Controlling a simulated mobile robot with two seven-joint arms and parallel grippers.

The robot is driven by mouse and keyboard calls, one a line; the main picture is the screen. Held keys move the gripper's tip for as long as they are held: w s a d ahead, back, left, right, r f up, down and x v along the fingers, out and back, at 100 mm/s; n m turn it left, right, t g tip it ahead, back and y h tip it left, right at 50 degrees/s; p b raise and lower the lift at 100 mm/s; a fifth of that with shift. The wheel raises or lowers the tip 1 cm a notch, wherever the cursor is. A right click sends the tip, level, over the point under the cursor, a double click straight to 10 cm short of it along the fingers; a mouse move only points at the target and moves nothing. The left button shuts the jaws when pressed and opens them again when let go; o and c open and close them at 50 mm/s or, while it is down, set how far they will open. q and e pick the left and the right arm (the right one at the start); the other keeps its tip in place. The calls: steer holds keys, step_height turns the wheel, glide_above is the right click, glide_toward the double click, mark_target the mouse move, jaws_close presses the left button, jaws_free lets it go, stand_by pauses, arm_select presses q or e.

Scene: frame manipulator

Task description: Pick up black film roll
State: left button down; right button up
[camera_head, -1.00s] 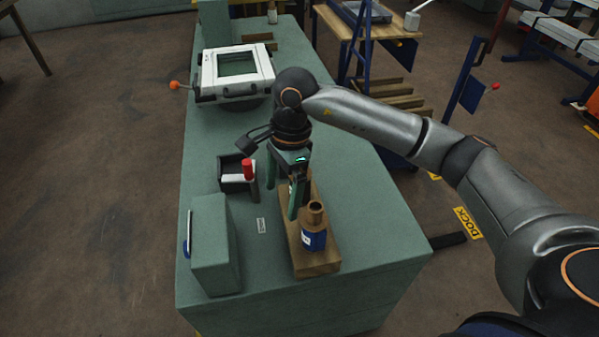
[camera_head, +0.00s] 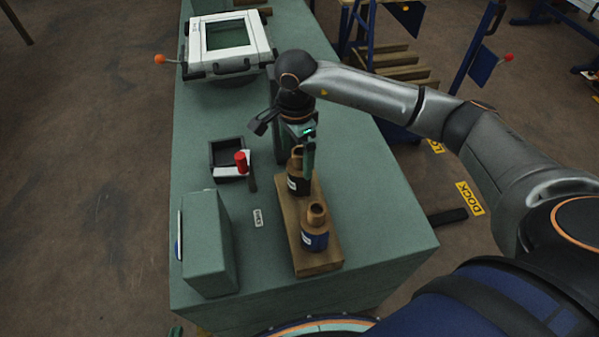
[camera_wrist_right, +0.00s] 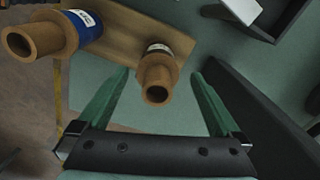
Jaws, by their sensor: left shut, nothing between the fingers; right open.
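The black film roll (camera_head: 299,185), with a brown spool top and a white label, stands on a wooden block (camera_head: 318,262). In the right wrist view the same roll (camera_wrist_right: 157,72) shows its brown end ahead of the fingers. My right gripper (camera_head: 293,158) is open just behind it, and the fingers are apart with nothing held. In the head view the gripper partly hides the roll's top. A blue roll (camera_head: 315,238) with a brown top stands in front on the same block. A green tip of my left gripper (camera_head: 175,331) shows at the bottom edge, shut and empty.
A black holder (camera_head: 226,155) with a red-knobbed handle (camera_head: 241,162) is left of the block. A green box (camera_head: 208,245) stands at the front left of the green bench (camera_head: 375,235). A white frame (camera_head: 228,42) is at the back.

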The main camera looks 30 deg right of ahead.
mark_target(299, 170)
steer(key=f, duration=0.3)
steer(key=f+p, duration=0.1)
steer(key=f, duration=0.1)
steer(key=shift+s+d+f, duration=0.1)
steer(key=shift+d+f, duration=0.15)
steer(key=shift+f, duration=0.1)
steer(key=shift+c, duration=0.2)
steer(key=shift+r, duration=0.1)
jaws_close()
